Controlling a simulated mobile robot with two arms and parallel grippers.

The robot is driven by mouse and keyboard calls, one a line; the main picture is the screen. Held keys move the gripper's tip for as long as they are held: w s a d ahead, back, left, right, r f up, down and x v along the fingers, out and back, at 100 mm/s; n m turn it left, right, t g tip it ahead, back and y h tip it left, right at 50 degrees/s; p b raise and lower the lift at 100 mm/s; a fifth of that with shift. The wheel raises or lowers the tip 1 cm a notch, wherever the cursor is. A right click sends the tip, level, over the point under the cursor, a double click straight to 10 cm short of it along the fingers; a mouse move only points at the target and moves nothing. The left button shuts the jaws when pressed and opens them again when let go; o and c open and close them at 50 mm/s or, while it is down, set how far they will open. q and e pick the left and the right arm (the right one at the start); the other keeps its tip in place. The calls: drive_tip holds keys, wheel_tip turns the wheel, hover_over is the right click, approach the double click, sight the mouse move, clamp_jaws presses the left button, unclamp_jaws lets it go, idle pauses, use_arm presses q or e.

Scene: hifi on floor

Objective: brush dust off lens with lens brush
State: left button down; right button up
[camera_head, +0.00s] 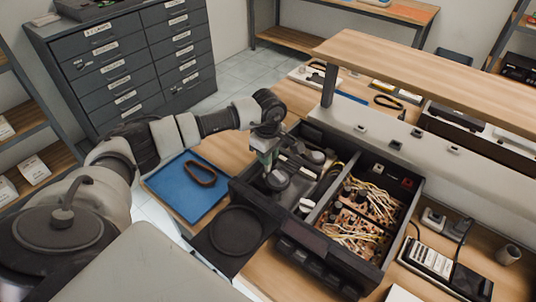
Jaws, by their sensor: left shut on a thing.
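My left gripper (265,143) points down over the left part of an opened black hi-fi unit (318,246). It is shut on a small greenish thing, probably the lens brush (265,160), whose lower end reaches toward the round parts of the mechanism (278,180). I cannot tell whether its tip touches anything. The lens and any dust on it are too small to make out. A disc tray (237,231) with a round recess sticks out of the front of the unit. My right gripper is not in view.
A blue mat (188,187) with a brown strap loop (200,174) lies left of the unit. Wired boards (350,225) fill the unit's right part. A raised shelf (430,75) overhangs the back. A multimeter-like device (430,260) and a cup (508,254) stand right.

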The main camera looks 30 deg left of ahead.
use_arm(q)
drive_tip(key=shift+f, duration=0.15)
idle(0.3)
drive_tip(key=shift+s+a, duration=0.1)
drive_tip(key=shift+s, duration=0.85)
drive_tip(key=shift+r, duration=0.2)
idle(0.5)
drive_tip(key=shift+w, duration=0.15)
idle(0.6)
drive_tip(key=shift+f+b, duration=0.2)
drive_tip(key=shift+b, duration=0.2)
idle(0.6)
drive_tip(key=shift+w+b, duration=0.65)
drive_tip(key=shift+w, duration=0.25)
drive_tip(key=shift+r, duration=0.2)
idle(0.4)
drive_tip(key=shift+s, duration=0.1)
idle(0.4)
drive_tip(key=shift+f+b, duration=0.2)
drive_tip(key=shift+b, duration=0.15)
idle(0.9)
